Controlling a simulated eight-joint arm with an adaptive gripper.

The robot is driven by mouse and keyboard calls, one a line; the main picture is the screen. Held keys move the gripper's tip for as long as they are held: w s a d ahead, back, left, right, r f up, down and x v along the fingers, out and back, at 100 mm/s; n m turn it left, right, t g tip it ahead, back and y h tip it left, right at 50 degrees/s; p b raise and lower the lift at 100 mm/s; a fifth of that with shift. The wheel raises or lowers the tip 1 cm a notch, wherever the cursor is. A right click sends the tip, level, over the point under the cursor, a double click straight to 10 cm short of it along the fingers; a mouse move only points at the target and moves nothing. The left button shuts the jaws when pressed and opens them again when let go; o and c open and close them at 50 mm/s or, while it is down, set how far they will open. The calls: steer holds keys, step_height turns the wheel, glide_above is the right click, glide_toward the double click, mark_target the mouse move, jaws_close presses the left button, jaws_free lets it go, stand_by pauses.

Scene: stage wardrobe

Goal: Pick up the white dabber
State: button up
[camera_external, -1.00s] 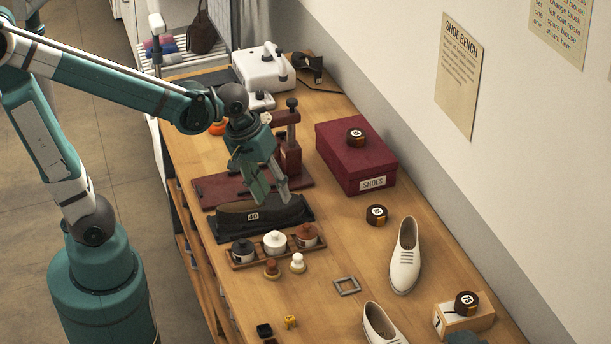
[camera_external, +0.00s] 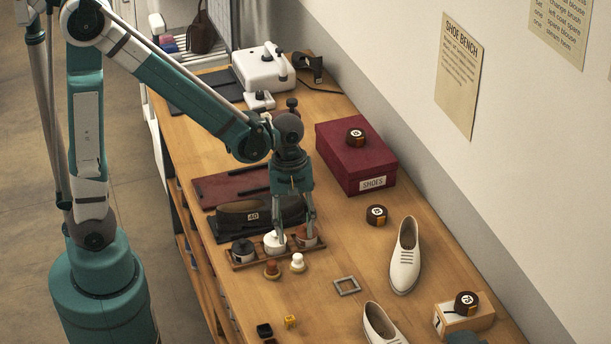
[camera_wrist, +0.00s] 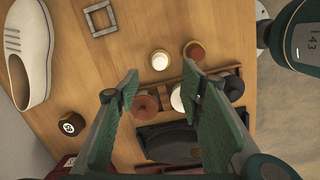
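The white dabber (camera_external: 297,261) stands upright on the bench just in front of the wooden jar rack, and it also shows in the wrist view (camera_wrist: 160,60). A brown-topped dabber (camera_external: 272,268) stands close to its left. My gripper (camera_external: 296,236) points down above the rack, behind the white dabber. In the wrist view my gripper (camera_wrist: 152,84) has its fingers wide apart with nothing held. The white dabber lies beyond the fingertips there.
The rack (camera_external: 240,266) holds a black jar (camera_external: 242,251), a white jar (camera_external: 273,243) and a brown jar (camera_external: 306,238), partly behind my fingers. A dark shoe (camera_external: 262,212) lies behind. A grey square frame (camera_external: 347,286) and white shoe (camera_external: 405,258) are right.

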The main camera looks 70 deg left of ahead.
mark_target(298, 255)
steer(key=shift+w+d+f+n, duration=0.15)
steer(key=shift+f+n, duration=0.1)
steer(key=shift+f, duration=0.3)
steer(key=shift+w+d+f+n, duration=0.1)
steer(key=shift+f+n, duration=0.15)
steer(key=shift+f, duration=0.3)
steer(key=shift+f, duration=0.1)
steer(key=shift+d+f, duration=0.1)
steer(key=shift+f, duration=1.05)
steer(key=shift+f, duration=0.1)
steer(key=shift+s+d+f+b, duration=0.15)
steer(key=shift+f+b, duration=0.2)
steer(key=shift+f, duration=0.9)
steer(key=shift+w+d+f+b, duration=0.1)
steer(key=shift+f+b, duration=0.2)
steer(key=shift+f, duration=0.95)
steer(key=c, duration=0.8)
